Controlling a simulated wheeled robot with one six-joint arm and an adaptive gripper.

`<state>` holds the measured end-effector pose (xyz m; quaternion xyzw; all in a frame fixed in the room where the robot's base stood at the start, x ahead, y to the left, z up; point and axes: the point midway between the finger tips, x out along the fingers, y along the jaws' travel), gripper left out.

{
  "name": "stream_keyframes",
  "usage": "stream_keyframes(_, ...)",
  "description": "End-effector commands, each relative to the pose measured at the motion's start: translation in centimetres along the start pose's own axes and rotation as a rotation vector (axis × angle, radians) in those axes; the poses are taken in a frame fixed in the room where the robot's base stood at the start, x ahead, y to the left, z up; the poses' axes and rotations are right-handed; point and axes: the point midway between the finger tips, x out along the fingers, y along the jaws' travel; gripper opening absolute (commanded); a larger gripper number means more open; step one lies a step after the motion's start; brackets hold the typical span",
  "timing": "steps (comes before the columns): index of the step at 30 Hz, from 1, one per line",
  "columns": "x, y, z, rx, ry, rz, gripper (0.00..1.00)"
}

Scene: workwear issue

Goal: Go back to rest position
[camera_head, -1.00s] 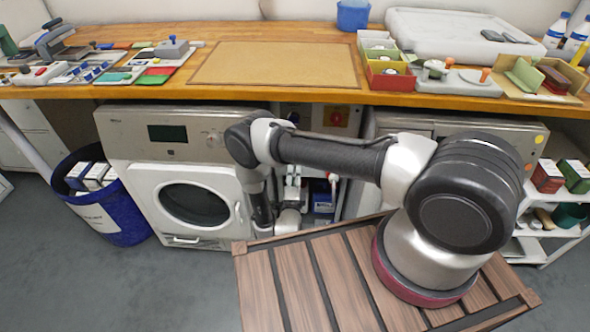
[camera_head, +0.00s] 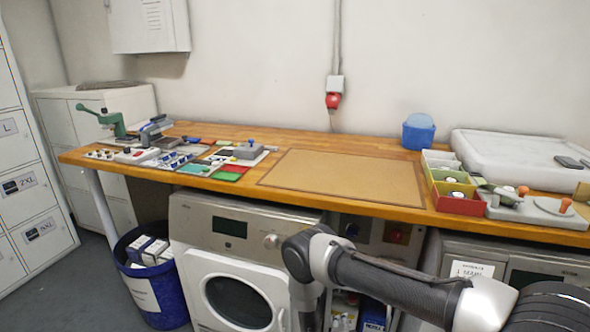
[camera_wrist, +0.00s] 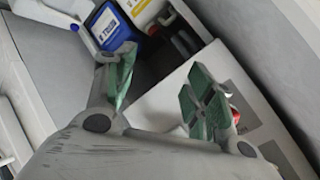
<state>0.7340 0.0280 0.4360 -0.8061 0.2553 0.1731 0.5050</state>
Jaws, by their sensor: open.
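My gripper (camera_wrist: 160,92) shows in the wrist view with its two green-padded fingers spread apart and nothing between them. Beyond the fingers are a white surface and bottles low down. In the head view my arm reaches left at the lower right and bends down in front of the machines below the worktop. The gripper itself is out of sight in the head view.
The wooden worktop (camera_head: 235,134) carries a tan mat (camera_head: 345,178), colour cards and small tools at left, and open boxes (camera_head: 455,186) at right. Below stand a washing machine (camera_head: 235,228) and a blue bin (camera_head: 160,290). A blue bottle (camera_wrist: 108,27) shows in the wrist view.

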Motion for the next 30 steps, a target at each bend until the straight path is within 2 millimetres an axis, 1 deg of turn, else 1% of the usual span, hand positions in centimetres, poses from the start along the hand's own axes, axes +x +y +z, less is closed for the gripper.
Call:
stream_keyframes(1, -0.5, 1.6, 0.9, -0.09, -0.063, 0.088, 0.54)
stream_keyframes(2, -0.9, 2.1, 1.6, -0.149, -0.108, 0.139, 0.54)
stream_keyframes(4, -2.2, 2.7, 2.8, -0.277, -0.22, 0.248, 0.54)
stream_keyframes(5, -2.9, 2.6, 3.3, -0.332, -0.271, 0.29, 0.54)
stream_keyframes(8, -5.8, 0.6, 4.0, -0.505, -0.455, 0.404, 0.54)
stream_keyframes(9, -7.2, -0.5, 4.0, -0.566, -0.526, 0.438, 0.54)
stream_keyframes(11, -9.3, -2.6, 3.5, -0.654, -0.631, 0.476, 0.54)
stream_keyframes(13, -11.9, -5.4, 2.2, -0.75, -0.748, 0.503, 0.54)
stream_keyframes(14, -13.2, -6.6, 1.5, -0.789, -0.796, 0.512, 0.54)
stream_keyframes(15, -14.8, -8.3, 0.4, -0.838, -0.856, 0.519, 0.54)
stream_keyframes(17, -17.1, -10.8, -1.5, -0.908, -0.939, 0.521, 0.54)
stream_keyframes(18, -18.8, -12.3, -3.0, -0.95, -0.989, 0.52, 0.54)
stream_keyframes(20, -21.2, -14.6, -5.4, -1.011, -1.056, 0.513, 0.54)
stream_keyframes(21, -22.8, -16.0, -7.1, -1.049, -1.096, 0.507, 0.54)
stream_keyframes(23, -25.2, -17.9, -9.9, -1.101, -1.147, 0.495, 0.54)
stream_keyframes(24, -26.8, -19.1, -11.7, -1.135, -1.177, 0.485, 0.54)
stream_keyframes(25, -27.9, -20.0, -13.1, -1.156, -1.196, 0.479, 0.54)
stream_keyframes(26, -29.1, -20.7, -14.6, -1.18, -1.214, 0.472, 0.54)
stream_keyframes(27, -30.7, -21.6, -16.5, -1.207, -1.233, 0.461, 0.54)
stream_keyframes(29, -33.1, -22.7, -19.4, -1.246, -1.255, 0.447, 0.54)
stream_keyframes(30, -34.6, -23.4, -21.3, -1.268, -1.264, 0.437, 0.54)
